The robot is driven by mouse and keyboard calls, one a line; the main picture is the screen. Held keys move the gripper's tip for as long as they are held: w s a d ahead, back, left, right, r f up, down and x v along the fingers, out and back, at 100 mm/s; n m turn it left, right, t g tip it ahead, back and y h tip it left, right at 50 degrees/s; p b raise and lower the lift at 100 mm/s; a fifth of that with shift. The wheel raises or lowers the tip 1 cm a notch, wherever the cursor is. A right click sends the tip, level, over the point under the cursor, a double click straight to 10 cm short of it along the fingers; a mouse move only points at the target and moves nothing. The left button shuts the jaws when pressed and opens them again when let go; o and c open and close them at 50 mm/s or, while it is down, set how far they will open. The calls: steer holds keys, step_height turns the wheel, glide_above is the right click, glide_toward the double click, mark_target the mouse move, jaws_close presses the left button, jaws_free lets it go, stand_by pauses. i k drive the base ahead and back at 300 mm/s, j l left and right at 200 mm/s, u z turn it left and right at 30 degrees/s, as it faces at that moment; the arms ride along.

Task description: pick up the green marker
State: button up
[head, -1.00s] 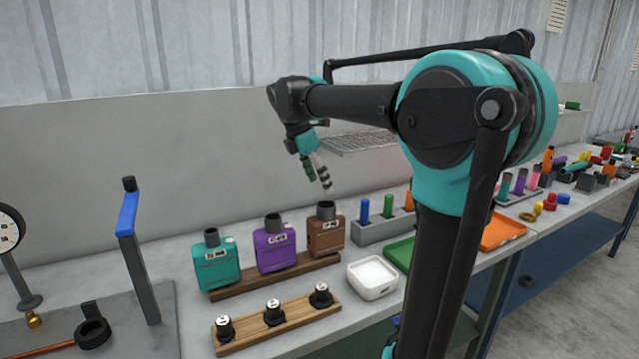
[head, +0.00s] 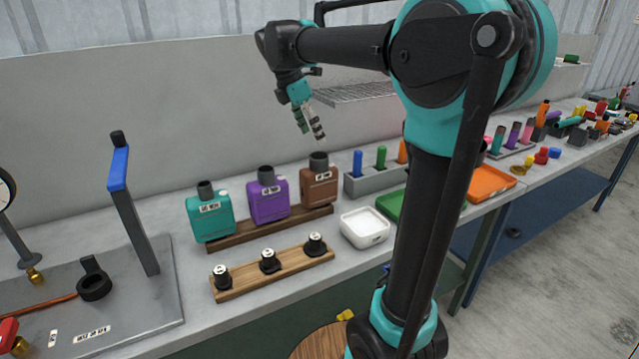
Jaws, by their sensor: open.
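A green upright cylinder (head: 381,157), which looks like the green marker, stands in a grey block rack (head: 372,182) on the bench, between a blue cylinder (head: 358,162) and an orange one (head: 402,151). My gripper (head: 312,136) is open and empty, with its fingers pointing down. In the picture it is left of the green cylinder and just above the neck of the brown canister (head: 319,188). Its distance in depth to the rack cannot be told. My arm hides part of the rack's right side.
Purple (head: 268,201) and teal (head: 210,218) canisters stand beside the brown one on a wooden strip. In front are a wooden strip with black knobs (head: 272,272), a white dish (head: 365,227) and a green tray (head: 391,205). A wire shelf (head: 350,92) is behind.

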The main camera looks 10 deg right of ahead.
mark_target(381, 152)
steer(key=i+l, duration=0.1)
steer(key=l, duration=0.3)
steer(key=i+l, duration=0.15)
steer(key=l, duration=0.25)
steer(key=i+l, duration=0.1)
steer(key=l, duration=0.3)
